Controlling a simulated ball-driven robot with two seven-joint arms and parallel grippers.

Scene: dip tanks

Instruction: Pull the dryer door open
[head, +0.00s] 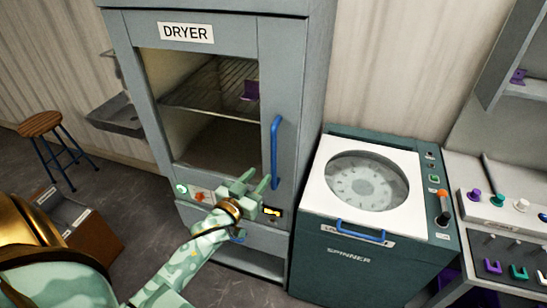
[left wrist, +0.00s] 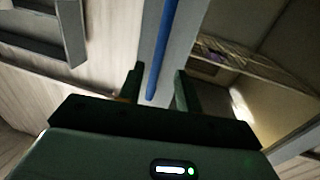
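The dryer (head: 304,60) stands at the back, with its grey glass-fronted door (head: 259,60) looking shut. A blue vertical bar handle (head: 275,145) is on the door's right side. My left gripper (head: 257,182) is open and empty at the handle's lower end, a little to its left in the head view. In the left wrist view, the handle (left wrist: 163,50) runs down between the two spread fingers of my left gripper (left wrist: 158,85). I cannot tell whether they touch it. My right gripper is not in view.
A spinner (head: 350,255) stands close on the dryer's right, with a control bench (head: 475,225) beyond it. A purple piece (head: 251,90) is on the rack inside the dryer. A stool (head: 40,124) and an open brown box (head: 95,245) are at left.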

